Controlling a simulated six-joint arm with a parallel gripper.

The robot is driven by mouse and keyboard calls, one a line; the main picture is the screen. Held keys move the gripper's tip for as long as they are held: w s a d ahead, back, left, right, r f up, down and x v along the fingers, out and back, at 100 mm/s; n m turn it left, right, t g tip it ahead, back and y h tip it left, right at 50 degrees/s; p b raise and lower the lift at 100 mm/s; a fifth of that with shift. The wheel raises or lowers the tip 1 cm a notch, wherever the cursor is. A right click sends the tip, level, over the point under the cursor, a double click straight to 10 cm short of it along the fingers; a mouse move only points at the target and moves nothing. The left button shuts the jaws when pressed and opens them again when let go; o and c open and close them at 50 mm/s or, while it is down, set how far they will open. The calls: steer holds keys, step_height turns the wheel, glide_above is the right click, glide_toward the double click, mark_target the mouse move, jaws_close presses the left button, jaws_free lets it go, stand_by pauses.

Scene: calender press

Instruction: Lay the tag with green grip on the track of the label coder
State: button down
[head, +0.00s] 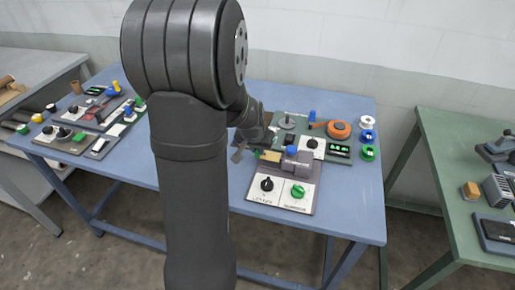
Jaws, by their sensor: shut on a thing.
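The label coder (297,170) is on the right part of the blue table, with a grey block and a white front panel that carries a black knob (267,184) and a green knob (298,191). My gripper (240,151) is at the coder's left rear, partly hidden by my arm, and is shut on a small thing. A small tan piece with a greenish edge (268,156) shows between gripper and grey block; I cannot tell whether it is the tag or part of the track. The tag's green grip cannot be made out clearly.
Behind the coder is a green board with an orange round thing (339,130) and a green display (340,150). Several spools (368,137) stand to its right. Another panel group (85,125) is at the table's left. A green table (470,190) stands right.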

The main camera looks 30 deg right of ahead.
steer(key=shift+f, duration=0.15)
stand_by(0.3)
steer(key=shift+f, duration=0.6)
steer(key=shift+f, duration=0.65)
stand_by(1.0)
steer(key=c, duration=0.7)
jaws_free()
steer(key=shift+c, duration=0.2)
steer(key=shift+r, duration=0.1)
steer(key=shift+r, duration=3.45)
steer(key=shift+f, duration=0.1)
